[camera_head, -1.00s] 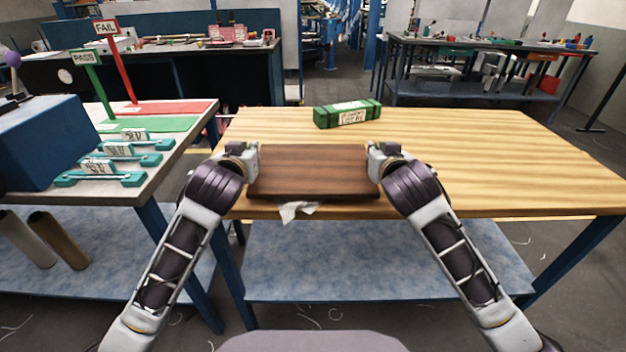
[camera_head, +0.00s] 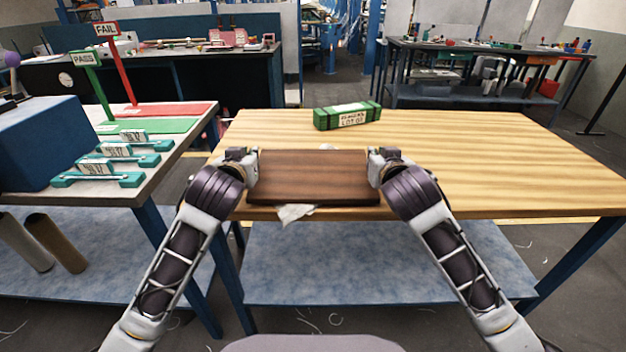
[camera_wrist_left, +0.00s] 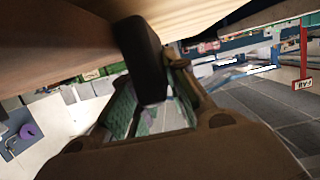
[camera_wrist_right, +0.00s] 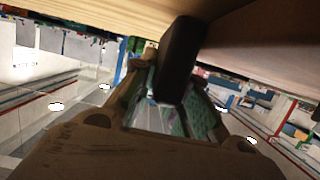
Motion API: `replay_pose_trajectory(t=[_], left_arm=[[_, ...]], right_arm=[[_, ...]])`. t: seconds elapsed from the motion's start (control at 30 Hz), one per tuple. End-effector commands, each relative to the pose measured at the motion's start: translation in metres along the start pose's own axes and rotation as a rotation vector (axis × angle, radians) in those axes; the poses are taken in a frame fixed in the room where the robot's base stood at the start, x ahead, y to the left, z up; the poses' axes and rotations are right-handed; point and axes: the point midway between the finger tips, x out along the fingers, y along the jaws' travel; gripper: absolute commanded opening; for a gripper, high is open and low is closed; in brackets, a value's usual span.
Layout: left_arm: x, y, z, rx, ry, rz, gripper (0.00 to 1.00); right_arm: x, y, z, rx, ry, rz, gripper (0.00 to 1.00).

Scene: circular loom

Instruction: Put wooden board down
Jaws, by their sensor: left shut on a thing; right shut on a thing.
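A dark brown wooden board (camera_head: 314,178) lies roughly level at the front left part of the wooden table. My left gripper (camera_head: 252,166) is at its left end and my right gripper (camera_head: 376,165) at its right end. In the left wrist view, the left gripper's fingers (camera_wrist_left: 150,105) are around a dark block-like handle (camera_wrist_left: 140,50). In the right wrist view, the right gripper's fingers (camera_wrist_right: 170,105) are around a similar dark handle (camera_wrist_right: 182,50). I cannot tell whether the board's underside touches the table.
A green box with a label (camera_head: 347,115) sits at the table's back. White crumpled material (camera_head: 295,212) shows below the board's front edge. The table's right half (camera_head: 500,165) is clear. A side table at left holds several teal labelled pieces (camera_head: 97,178).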

Motion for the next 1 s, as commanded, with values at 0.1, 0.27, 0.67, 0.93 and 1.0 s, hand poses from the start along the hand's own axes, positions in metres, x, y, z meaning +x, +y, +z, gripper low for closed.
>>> replay_pose_trajectory(t=[0.1, 0.27, 0.67, 0.93, 1.0], left_arm=[[0.000, -0.001, 0.000, 0.000, 0.000, -0.004, 0.00], [0.001, -0.001, 0.001, 0.000, -0.002, -0.003, 0.27], [0.000, 0.000, 0.000, 0.000, -0.001, -0.001, 0.37], [-0.009, 0.000, 0.000, 0.000, 0.000, 0.001, 0.37], [-0.015, 0.000, 0.001, -0.001, -0.001, 0.001, 0.37]], right_arm=[[0.000, 0.001, 0.000, 0.000, 0.000, 0.003, 0.00], [0.001, 0.001, 0.001, 0.000, -0.002, 0.003, 0.27], [0.000, 0.000, 0.000, 0.000, -0.001, 0.001, 0.37], [0.000, 0.000, 0.000, 0.000, -0.001, 0.000, 0.37], [0.000, 0.000, 0.000, 0.000, -0.001, 0.000, 0.37]])
